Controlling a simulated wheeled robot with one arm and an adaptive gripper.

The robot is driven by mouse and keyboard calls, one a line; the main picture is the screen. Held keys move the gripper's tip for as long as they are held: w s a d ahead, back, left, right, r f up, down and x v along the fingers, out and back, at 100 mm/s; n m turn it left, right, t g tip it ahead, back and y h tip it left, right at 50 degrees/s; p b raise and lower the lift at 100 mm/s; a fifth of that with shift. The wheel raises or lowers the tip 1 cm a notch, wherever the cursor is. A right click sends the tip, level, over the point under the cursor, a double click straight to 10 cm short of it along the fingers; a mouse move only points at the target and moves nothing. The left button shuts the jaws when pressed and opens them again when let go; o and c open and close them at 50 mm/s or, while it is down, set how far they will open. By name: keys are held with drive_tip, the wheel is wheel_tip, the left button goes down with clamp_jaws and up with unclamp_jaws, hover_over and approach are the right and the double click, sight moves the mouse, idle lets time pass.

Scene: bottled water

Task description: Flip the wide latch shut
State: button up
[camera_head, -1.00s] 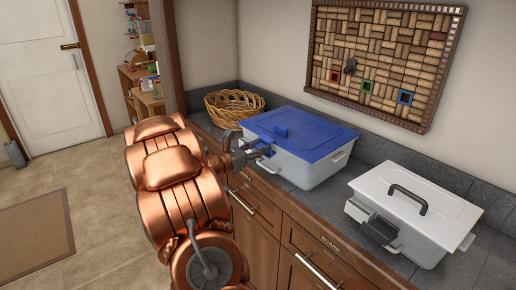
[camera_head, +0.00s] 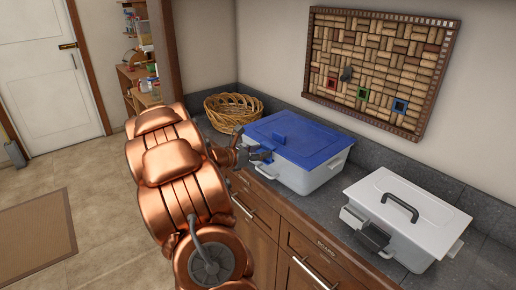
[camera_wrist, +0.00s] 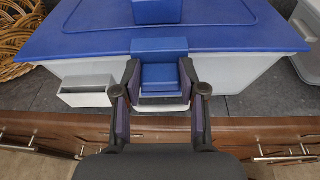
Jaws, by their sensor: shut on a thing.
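A bin with a blue lid (camera_head: 305,133) and a pale translucent body (camera_head: 318,176) stands on the counter; the lid also fills the top of the wrist view (camera_wrist: 225,30). A blue latch (camera_wrist: 160,76) hangs at the middle of its front edge. My gripper (camera_wrist: 158,78) is shut on this latch, one dark finger at each side. In the head view my gripper (camera_head: 262,155) is at the bin's front left side, and my arm partly hides the contact. A pale grey box-like piece (camera_wrist: 87,91) juts from the bin's front, left of my gripper.
A wicker basket (camera_head: 233,108) stands behind and left of the blue-lidded bin. A white-lidded bin (camera_head: 420,208) with a dark handle stands to the right, with a white and a dark grey piece (camera_head: 374,235) on its front. Wooden drawers (camera_head: 318,260) lie below the counter edge.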

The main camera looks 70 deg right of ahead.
idle(0.3)
drive_tip(key=o, duration=1.2)
drive_tip(key=shift+c, duration=0.2)
drive_tip(key=v, duration=1.2)
